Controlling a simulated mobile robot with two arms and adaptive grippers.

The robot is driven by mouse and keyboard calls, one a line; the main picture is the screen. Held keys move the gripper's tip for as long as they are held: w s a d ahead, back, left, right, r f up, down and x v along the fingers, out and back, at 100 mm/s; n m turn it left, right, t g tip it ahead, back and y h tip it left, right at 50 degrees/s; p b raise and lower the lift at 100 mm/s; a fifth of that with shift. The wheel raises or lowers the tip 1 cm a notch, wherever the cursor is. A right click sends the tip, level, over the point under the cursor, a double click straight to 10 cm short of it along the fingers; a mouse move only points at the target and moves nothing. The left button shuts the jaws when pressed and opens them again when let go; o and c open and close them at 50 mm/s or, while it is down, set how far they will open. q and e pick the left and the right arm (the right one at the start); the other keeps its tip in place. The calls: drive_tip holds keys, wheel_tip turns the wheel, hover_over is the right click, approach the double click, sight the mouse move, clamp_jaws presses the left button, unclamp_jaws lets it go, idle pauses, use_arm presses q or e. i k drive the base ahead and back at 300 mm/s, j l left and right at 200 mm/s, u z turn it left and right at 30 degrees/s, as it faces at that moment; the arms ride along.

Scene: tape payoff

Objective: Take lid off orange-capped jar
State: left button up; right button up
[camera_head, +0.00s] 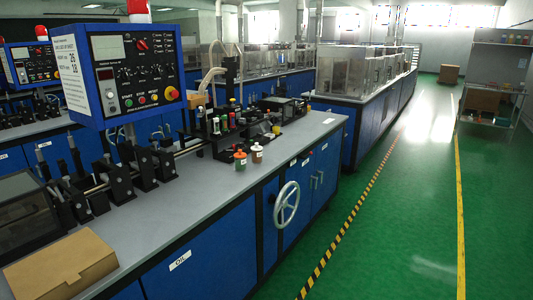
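Two small jars stand side by side near the front edge of the grey worktop, right of the picture's centre line of machine parts. Neither of my grippers shows in the head view.
The worktop (203,186) is bare around the jars' front and left. Black machine fixtures (118,185) and a blue control panel (125,70) stand behind and left. A cardboard box (62,265) lies front left. A handwheel (286,205) juts from the cabinet front. Green floor is clear at right.

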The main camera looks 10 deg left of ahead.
sight(241, 154)
drive_tip(key=i+l+u, duration=0.1)
drive_tip(key=i+u, duration=0.4)
drive_tip(key=i+l+u, duration=0.25)
drive_tip(key=i+u, duration=0.2)
drive_tip(key=i+l+u, duration=0.3)
drive_tip(key=u, duration=0.2)
drive_tip(key=l, duration=0.1)
